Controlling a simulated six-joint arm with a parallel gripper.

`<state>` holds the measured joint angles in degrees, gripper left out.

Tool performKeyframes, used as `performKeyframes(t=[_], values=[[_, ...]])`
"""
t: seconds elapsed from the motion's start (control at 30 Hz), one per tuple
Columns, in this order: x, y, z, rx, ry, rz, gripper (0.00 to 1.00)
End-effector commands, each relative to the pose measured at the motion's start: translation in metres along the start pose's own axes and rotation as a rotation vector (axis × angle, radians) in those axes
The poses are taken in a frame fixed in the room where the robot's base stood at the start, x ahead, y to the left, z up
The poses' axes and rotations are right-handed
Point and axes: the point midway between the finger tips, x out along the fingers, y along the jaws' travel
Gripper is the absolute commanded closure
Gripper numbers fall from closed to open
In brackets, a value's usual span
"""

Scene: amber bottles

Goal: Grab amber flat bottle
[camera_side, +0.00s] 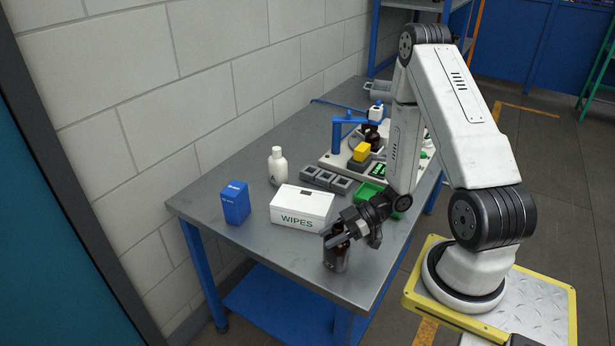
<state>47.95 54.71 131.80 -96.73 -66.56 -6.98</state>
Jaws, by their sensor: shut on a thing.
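An amber bottle (336,259) stands upright near the front edge of the grey table, to the right of the wipes box. My gripper (337,236) is at the top of the bottle, with its dark fingers shut on the bottle's upper part. The fingers hide the cap and neck. The bottle's base looks to be on or very close to the table top; I cannot tell which.
A white wipes box (301,208) stands just left of the bottle. A blue box (235,203), a white bottle (277,166), grey blocks (325,180) and a green bin (372,193) stand farther back. The table's (290,262) front left is clear.

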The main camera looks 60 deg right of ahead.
Motion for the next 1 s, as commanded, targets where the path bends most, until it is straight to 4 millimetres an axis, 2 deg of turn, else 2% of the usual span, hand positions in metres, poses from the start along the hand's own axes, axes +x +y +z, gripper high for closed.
performKeyframes(t=[0.37, 1.0], values=[[-0.006, 0.001, -0.015, -0.002, 0.000, 0.001, 1.00], [-0.031, 0.001, -0.075, -0.004, 0.000, 0.001, 1.00]])
